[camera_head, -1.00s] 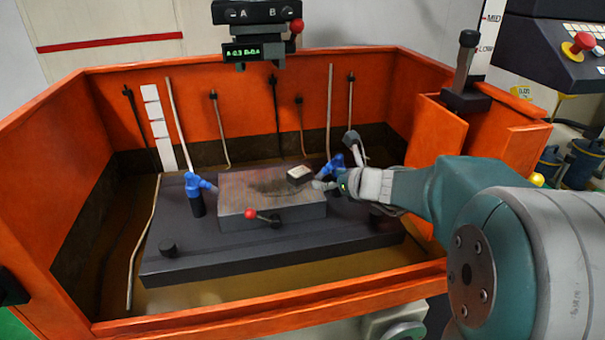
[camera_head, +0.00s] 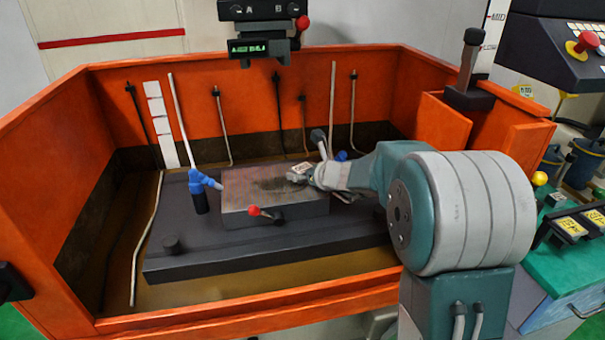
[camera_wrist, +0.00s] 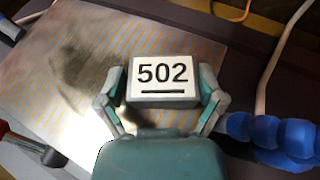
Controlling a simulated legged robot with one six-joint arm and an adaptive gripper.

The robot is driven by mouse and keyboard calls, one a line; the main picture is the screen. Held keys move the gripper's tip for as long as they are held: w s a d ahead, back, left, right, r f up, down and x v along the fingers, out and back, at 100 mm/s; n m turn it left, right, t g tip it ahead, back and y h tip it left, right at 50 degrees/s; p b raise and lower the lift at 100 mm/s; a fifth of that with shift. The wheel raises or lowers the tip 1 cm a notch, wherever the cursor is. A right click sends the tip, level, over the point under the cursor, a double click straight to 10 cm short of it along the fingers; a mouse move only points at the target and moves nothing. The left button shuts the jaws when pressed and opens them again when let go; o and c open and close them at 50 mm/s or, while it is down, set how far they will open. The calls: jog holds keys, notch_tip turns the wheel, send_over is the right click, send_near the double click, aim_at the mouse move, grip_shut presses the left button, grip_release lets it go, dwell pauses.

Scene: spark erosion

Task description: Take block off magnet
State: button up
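The block (camera_wrist: 163,78) is small and pale, with a white label reading "502". In the head view it (camera_head: 301,168) is at the right end of the magnet's top, partly covered by my gripper. The magnet (camera_head: 262,212) is a grey slab with a striped top (camera_wrist: 190,45) and a red-knobbed lever (camera_head: 254,211) on its front. My gripper (camera_wrist: 164,84) has one finger on each side of the block, very close to it. I cannot tell whether the fingers press on it. The block's underside is hidden.
The magnet sits on a dark table (camera_head: 180,262) inside an orange tank (camera_head: 250,312). A blue nozzle (camera_head: 198,190) stands left of the magnet, and another blue nozzle (camera_wrist: 270,133) is close to my gripper's right. A machine head (camera_head: 262,45) hangs above.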

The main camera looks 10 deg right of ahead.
jog(key=shift+a, duration=0.2)
jog(key=shift+c, duration=0.6)
jog(key=shift+d, duration=0.15)
jog(key=c, duration=0.9)
jog(key=shift+o, duration=0.2)
jog(key=shift+d, duration=0.1)
